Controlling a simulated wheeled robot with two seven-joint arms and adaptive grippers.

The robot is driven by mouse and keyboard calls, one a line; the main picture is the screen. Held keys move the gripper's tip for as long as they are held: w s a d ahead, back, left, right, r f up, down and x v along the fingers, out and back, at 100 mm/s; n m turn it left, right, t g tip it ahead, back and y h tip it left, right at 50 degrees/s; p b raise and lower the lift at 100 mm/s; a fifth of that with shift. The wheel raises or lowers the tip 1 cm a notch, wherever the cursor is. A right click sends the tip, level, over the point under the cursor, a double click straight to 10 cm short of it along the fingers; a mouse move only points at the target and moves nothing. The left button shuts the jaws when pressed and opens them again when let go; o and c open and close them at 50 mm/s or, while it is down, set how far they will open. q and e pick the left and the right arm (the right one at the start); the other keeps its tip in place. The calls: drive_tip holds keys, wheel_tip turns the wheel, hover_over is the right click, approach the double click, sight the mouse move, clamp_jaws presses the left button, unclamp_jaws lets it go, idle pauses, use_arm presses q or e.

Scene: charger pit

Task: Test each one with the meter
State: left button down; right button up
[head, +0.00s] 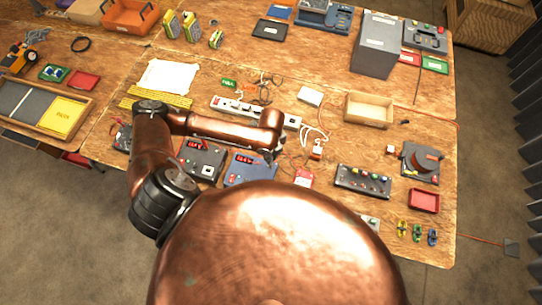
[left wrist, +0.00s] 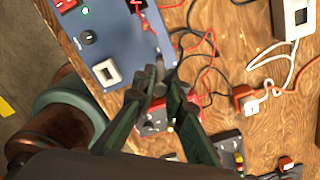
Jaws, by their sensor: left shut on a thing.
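My left gripper (head: 272,148) is over the middle of the bench. In the left wrist view its fingers (left wrist: 160,88) are shut on a small dark slim thing (left wrist: 159,66), which looks like a probe; the fingers hide most of it. Its tip is beside the edge of a blue unit (left wrist: 100,45) with a red display, knob and white socket; I cannot tell if they touch. The blue unit (head: 247,171) also shows in the head view, right of a black unit (head: 203,160) with a red display. A small red device (head: 303,178), possibly the meter, lies right of it. My right gripper is not in view.
Red and black leads (left wrist: 208,45) lie loose near the fingers. A black box with coloured knobs (head: 362,181) and a cable reel (head: 424,161) are to the right.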

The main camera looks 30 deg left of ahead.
use_arm(q)
drive_tip(key=shift+f, duration=0.3)
idle(0.4)
drive_tip(key=shift+f, duration=0.3)
drive_tip(key=shift+p, duration=0.55)
idle(0.6)
drive_tip(key=shift+f, duration=0.3)
idle(0.8)
drive_tip(key=c, duration=1.9)
unclamp_jaws()
drive_tip(key=shift+o, duration=0.7)
drive_tip(key=shift+o, duration=0.9)
drive_tip(key=shift+r, duration=0.1)
